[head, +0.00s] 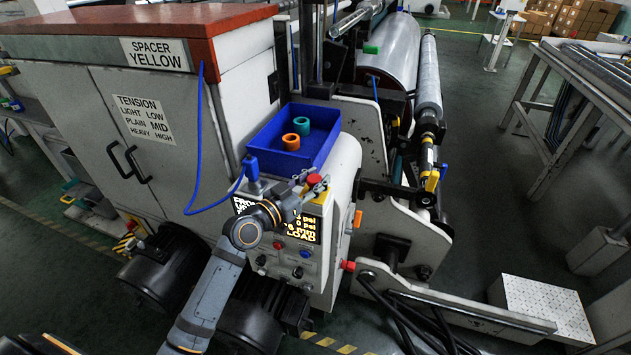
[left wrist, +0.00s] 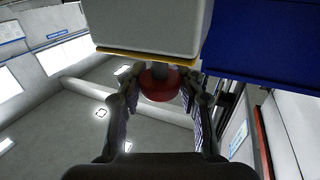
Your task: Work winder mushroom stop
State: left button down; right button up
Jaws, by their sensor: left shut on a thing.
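The red mushroom stop (head: 314,180) sits at the top of the winder's control panel, just below the blue tray. In the left wrist view the red mushroom head (left wrist: 160,86) lies between the two fingers, under a pale box with a yellow plate (left wrist: 150,54). My left gripper (head: 312,188) comes in from the lower left and is shut on the mushroom head. The fingers hide part of the button and its mounting in the head view. My right gripper is out of view.
The blue tray (head: 262,150) with an orange ring (head: 291,142) and a teal ring (head: 302,126) stands just above the panel. The lit display (head: 304,229), knobs and a red side button (head: 348,265) are close by. A blue cable (head: 199,150) hangs left.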

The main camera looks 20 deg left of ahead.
aim_at(308, 183)
pick_arm(q)
jog(key=shift+r, duration=0.25)
jog(key=c, duration=1.2)
grip_release()
jog(key=o, duration=0.4)
jog(key=shift+s, duration=0.2)
jog(key=shift+s+a+f, duration=0.15)
jog(key=shift+s+a, duration=0.1)
jog(key=shift+s, duration=0.05)
jog(key=v, duration=0.5)
jog(key=shift+s+a, duration=0.15)
jog(key=shift+s, duration=0.05)
jog(key=shift+s+a, duration=0.15)
jog(key=shift+s, duration=0.4)
